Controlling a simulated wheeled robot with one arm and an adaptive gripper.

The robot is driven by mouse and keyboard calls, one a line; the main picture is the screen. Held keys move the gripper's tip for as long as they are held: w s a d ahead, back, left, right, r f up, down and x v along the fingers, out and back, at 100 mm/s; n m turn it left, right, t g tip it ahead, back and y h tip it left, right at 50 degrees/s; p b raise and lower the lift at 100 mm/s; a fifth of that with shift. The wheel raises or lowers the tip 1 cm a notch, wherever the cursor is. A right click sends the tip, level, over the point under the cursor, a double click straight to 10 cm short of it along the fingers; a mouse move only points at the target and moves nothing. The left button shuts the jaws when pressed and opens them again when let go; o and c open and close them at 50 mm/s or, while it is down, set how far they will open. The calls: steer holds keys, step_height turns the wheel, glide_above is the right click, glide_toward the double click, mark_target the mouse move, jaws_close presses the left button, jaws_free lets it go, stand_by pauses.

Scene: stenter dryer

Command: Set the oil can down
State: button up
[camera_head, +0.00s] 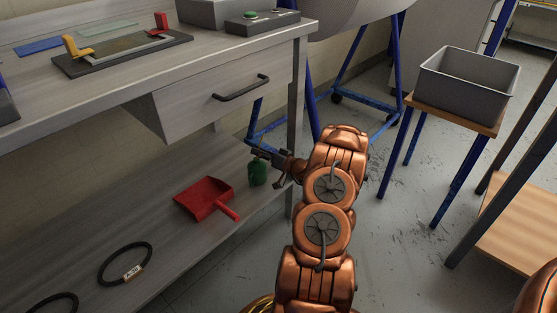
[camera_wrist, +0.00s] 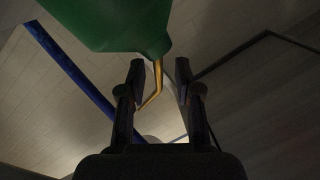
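The oil can (camera_head: 258,173) is small and green and shows at the right end of the lower shelf, under the bench drawer. From the head view I cannot tell for sure whether its base touches the shelf. My gripper (camera_head: 262,154) is right above and beside it. In the wrist view the can's green body (camera_wrist: 115,22) fills the top, and its thin brass spout (camera_wrist: 157,82) runs down between my two fingers (camera_wrist: 160,78). The fingers are apart, with a gap on both sides of the spout. The can's far side is hidden.
The lower shelf (camera_head: 165,235) also holds a red dustpan (camera_head: 207,199) and a black belt loop (camera_head: 125,264) with a tag. The bench drawer (camera_head: 215,100) overhangs the shelf. A grey bin (camera_head: 467,82) stands on a stool at the right. Shelf between dustpan and can is clear.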

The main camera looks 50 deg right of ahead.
steer(key=s+d+p, duration=0.1)
steer(key=s+p, duration=0.2)
steer(key=s, duration=0.8)
steer(key=shift+d, duration=0.25)
